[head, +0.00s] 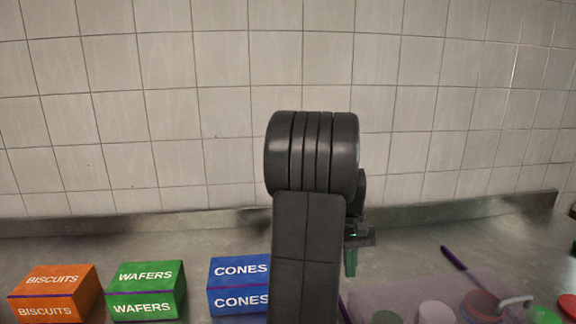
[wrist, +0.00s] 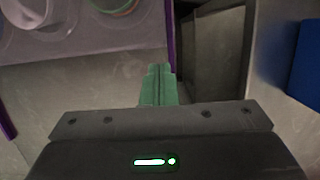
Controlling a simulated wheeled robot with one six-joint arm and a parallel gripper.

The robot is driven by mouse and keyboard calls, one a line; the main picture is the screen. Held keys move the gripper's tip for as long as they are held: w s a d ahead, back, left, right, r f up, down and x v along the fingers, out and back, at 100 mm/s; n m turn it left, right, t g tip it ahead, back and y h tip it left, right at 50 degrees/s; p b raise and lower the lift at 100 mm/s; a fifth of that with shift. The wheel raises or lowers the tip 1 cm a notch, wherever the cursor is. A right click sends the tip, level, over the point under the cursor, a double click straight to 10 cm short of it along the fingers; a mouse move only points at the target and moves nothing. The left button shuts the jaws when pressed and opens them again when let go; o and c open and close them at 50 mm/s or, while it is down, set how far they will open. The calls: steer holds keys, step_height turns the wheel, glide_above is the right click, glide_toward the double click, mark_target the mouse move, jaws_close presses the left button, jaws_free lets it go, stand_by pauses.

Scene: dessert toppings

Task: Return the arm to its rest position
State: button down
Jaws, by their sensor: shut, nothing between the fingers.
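My arm stands in the middle of the head view, with its dark links raised above the steel counter. My gripper (head: 350,270) shows partly behind the arm, with green fingers pointing down. In the wrist view the green fingers of my gripper (wrist: 159,72) are together, with nothing between them. The wrist view shows the counter surface below the fingertips, apart from them.
An orange biscuits box (head: 52,294), a green wafers box (head: 146,291) and a blue cones box (head: 238,286) stand at the left. At the right is a translucent lidded tray (head: 400,290) with several round tubs. A tiled wall (head: 180,100) closes the back.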

steer(key=shift+x, duration=2.75)
steer(key=shift+s, duration=0.1)
steer(key=v, duration=1.3)
steer(key=x, duration=1.3)
steer(key=shift+f, duration=0.3)
steer(key=w+a, duration=0.1)
steer(key=w, duration=0.6)
steer(key=w+a+p, duration=0.1)
steer(key=w, duration=0.6)
steer(key=w+a+p, duration=0.1)
steer(key=w, duration=0.5)
steer(key=shift+w, duration=0.4)
steer(key=v, duration=1)
steer(key=shift+w, duration=0.2)
steer(key=shift+r, duration=0.1)
